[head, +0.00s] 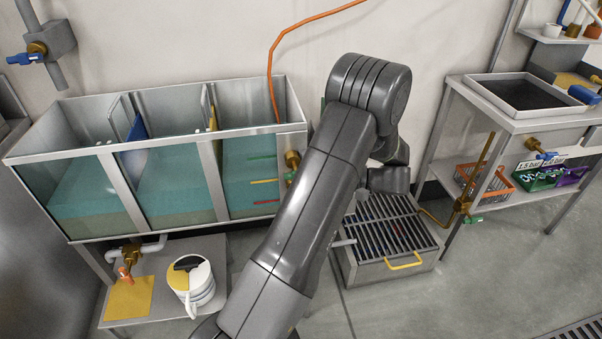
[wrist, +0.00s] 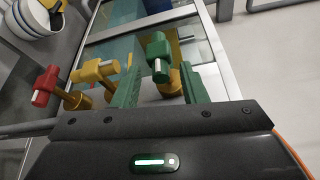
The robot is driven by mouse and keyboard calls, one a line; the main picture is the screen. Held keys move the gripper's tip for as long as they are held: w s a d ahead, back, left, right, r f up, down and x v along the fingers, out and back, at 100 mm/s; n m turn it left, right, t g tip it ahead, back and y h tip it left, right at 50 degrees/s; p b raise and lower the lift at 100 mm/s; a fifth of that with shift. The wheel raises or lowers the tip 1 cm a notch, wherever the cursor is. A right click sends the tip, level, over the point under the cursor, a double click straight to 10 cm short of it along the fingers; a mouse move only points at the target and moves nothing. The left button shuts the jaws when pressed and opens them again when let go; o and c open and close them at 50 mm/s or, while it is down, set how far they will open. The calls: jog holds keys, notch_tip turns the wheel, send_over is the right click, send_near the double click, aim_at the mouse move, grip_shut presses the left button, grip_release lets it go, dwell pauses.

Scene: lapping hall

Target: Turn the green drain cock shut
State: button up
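The green drain cock (wrist: 158,58) shows in the wrist view, with a green handle and a pale pin on a brass body. It is at the upper end of a row with a yellow cock (wrist: 95,71) and a red cock (wrist: 48,86), beside the tank. My gripper (wrist: 165,70) is open, with one green finger on each side of the green cock's line. The handle shows between and around the fingertips; I cannot tell whether they touch it. In the head view my arm hides the gripper and most of the cocks; a brass fitting (head: 292,159) shows at the tank's right end.
The three-part tank (head: 205,165) holds teal liquid. A white jug (head: 197,290) stands on the low shelf below. A slatted grey box (head: 395,235) with a yellow handle sits on the floor to the right, by a bench (head: 520,120). An orange hose (head: 275,60) drops into the tank.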

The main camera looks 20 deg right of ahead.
jog(key=v, duration=0.9)
jog(key=shift+s+d, duration=0.15)
jog(key=shift+d, duration=0.1)
jog(key=x, duration=1.3)
jog(key=shift+a, duration=0.4)
jog(key=shift+w+a, duration=0.1)
jog(key=shift+w, duration=0.1)
jog(key=shift+r+n+g+h, duration=0.15)
jog(key=shift+n+g+h, duration=0.15)
jog(key=shift+g+h, duration=0.3)
jog(key=n+g+h, duration=0.1)
jog(key=h, duration=0.2)
dwell(0.5)
dwell(0.5)
